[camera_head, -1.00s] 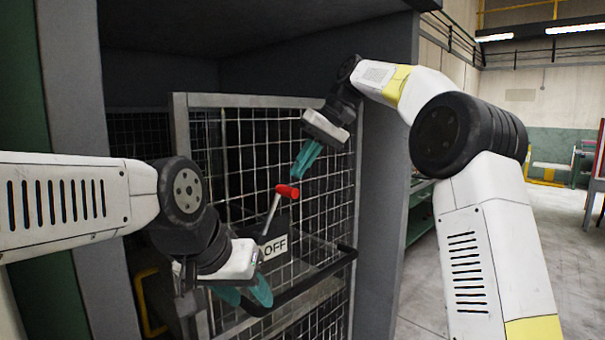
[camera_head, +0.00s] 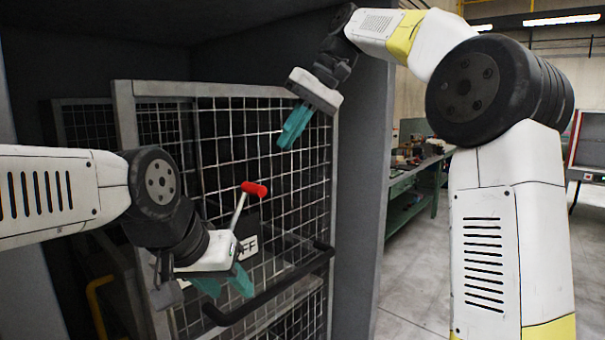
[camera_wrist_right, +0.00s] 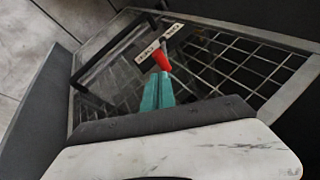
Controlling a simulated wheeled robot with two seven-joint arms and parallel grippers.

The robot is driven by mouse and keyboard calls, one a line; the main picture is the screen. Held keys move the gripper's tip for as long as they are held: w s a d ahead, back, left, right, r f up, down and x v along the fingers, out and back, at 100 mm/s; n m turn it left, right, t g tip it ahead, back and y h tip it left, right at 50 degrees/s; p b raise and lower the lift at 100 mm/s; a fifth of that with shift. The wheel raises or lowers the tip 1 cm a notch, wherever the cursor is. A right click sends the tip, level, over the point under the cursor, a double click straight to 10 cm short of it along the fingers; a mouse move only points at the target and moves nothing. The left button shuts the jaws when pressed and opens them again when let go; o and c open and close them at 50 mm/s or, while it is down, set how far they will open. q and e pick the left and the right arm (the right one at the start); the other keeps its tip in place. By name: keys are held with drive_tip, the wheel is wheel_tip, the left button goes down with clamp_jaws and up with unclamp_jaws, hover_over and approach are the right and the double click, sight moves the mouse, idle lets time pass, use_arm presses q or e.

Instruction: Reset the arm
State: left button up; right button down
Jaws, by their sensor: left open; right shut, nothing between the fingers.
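My left gripper (camera_head: 224,282) is open and empty, low in front of the mesh gate, with its teal fingers apart. My right gripper (camera_head: 288,130) is shut and empty, higher up in front of the mesh. A lever with a red handle (camera_head: 254,188) stands tilted between the two grippers, above a partly hidden OFF label (camera_head: 248,246). In the right wrist view the red handle (camera_wrist_right: 162,58) appears just beyond the shut teal fingertips (camera_wrist_right: 158,78); whether they touch cannot be told there, but the head view shows them apart.
The wire mesh gate (camera_head: 236,90) stands in a dark grey press frame (camera_head: 362,170). A black bar (camera_head: 272,292) crosses the gate below the lever. A green workbench (camera_head: 414,185) stands right of the frame, and open floor (camera_head: 405,285) lies between.

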drive_tip(key=s+d+f+m+t+h, duration=0.4)
drive_tip(key=s+d+f+m+t, duration=0.1)
drive_tip(key=s+d+f, duration=1.5)
drive_tip(key=shift+f+m+t, duration=0.3)
drive_tip(key=shift+f+t, duration=0.3)
drive_tip(key=shift+f, duration=0.35)
